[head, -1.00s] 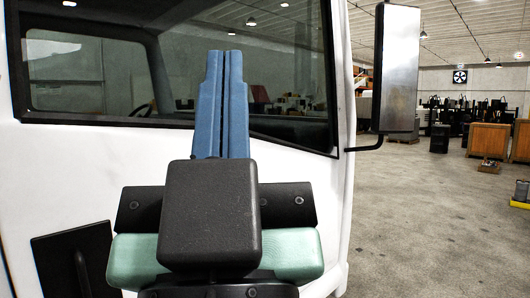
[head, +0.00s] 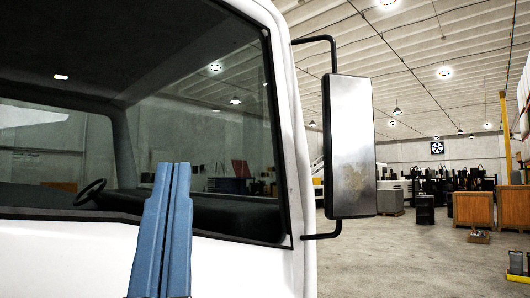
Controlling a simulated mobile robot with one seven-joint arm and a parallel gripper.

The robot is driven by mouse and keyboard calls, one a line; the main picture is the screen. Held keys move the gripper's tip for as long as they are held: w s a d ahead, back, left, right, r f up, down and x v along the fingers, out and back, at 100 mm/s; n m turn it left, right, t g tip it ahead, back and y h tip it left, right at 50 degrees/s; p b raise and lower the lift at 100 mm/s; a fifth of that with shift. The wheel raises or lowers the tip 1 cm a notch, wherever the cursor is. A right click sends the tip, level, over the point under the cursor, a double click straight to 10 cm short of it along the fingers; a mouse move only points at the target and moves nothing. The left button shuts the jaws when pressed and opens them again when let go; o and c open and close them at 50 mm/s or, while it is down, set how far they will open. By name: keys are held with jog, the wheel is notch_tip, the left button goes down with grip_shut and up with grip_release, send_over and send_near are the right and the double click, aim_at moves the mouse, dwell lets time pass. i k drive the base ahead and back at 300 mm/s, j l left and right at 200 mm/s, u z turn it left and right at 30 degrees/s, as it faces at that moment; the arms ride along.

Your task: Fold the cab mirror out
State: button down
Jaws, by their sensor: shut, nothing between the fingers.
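The cab mirror (head: 350,147) is a tall rectangular plate with a dark frame and a smudged silvery face. It hangs on a black bracket (head: 321,236) with upper and lower arms fixed to the front edge of the white cab (head: 301,180), and its face is turned towards me. My gripper (head: 174,166) has two blue fingers pointing up, shut together with nothing between them. The rest of my arm is out of the picture.
The cab's dark side window (head: 205,130) is behind my fingers, with a steering wheel (head: 90,192) inside. Open grey floor (head: 400,262) lies right of the cab. Wooden crates (head: 473,208) and a yellow-based item (head: 517,268) stand farther off.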

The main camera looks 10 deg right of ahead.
aim_at(350, 174)
jog(key=i+l+u, duration=0.1)
jog(key=l, duration=0.5)
jog(key=i+l, duration=0.3)
jog(key=l, duration=0.3)
jog(key=i+l+u, duration=0.15)
jog(key=l, duration=0.4)
jog(key=i+l+u, duration=0.1)
jog(key=l, duration=0.55)
jog(key=i+l+u, duration=0.1)
jog(key=l, duration=0.5)
jog(key=i+l, duration=0.2)
jog(key=l, duration=0.45)
jog(key=i+l+u, duration=0.15)
jog(key=l, duration=0.5)
jog(key=i+j+z, duration=0.1)
jog(key=i, duration=0.35)
